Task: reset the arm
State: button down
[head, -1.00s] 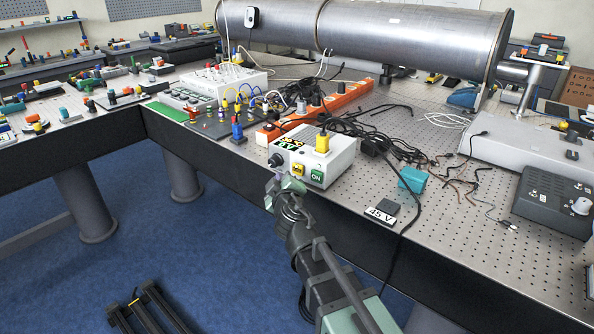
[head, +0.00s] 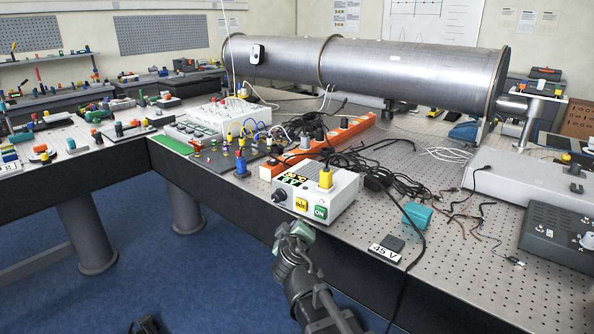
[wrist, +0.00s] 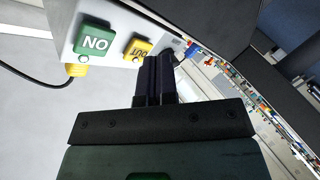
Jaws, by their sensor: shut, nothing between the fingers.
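My gripper (head: 297,232) is at the front edge of the perforated table (head: 466,262), just before the white power supply box (head: 338,199). In the wrist view the two dark fingers (wrist: 157,78) are together with nothing between them. The box carries a green ON button (head: 320,212), a yellow OUT button (head: 301,204) and a yellow plug on top (head: 326,177). In the wrist view the green button (wrist: 95,40) and the yellow button (wrist: 137,48) lie beyond the fingers, to their left. I cannot tell whether the fingertips touch the box.
A large steel pipe (head: 410,75) lies across the back of the table. An orange power strip (head: 320,145), black cables (head: 385,170), a teal block (head: 417,214) and a "45 V" label (head: 384,253) lie around the box. Blue floor (head: 190,285) is open in front.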

jog(key=s+d+f+m+g+h+p, duration=0.3)
jog(key=s+d+f+m+g+p, duration=0.15)
jog(key=s+d+g, duration=0.5)
jog(key=s+d+r+m+g+y+p, duration=0.2)
jog(key=s+d+m+g+y+p, duration=0.2)
jog(key=s, duration=0.6)
jog(key=d+g+p, duration=0.2)
jog(key=d+p, duration=0.1)
jog(key=shift+r, duration=0.3)
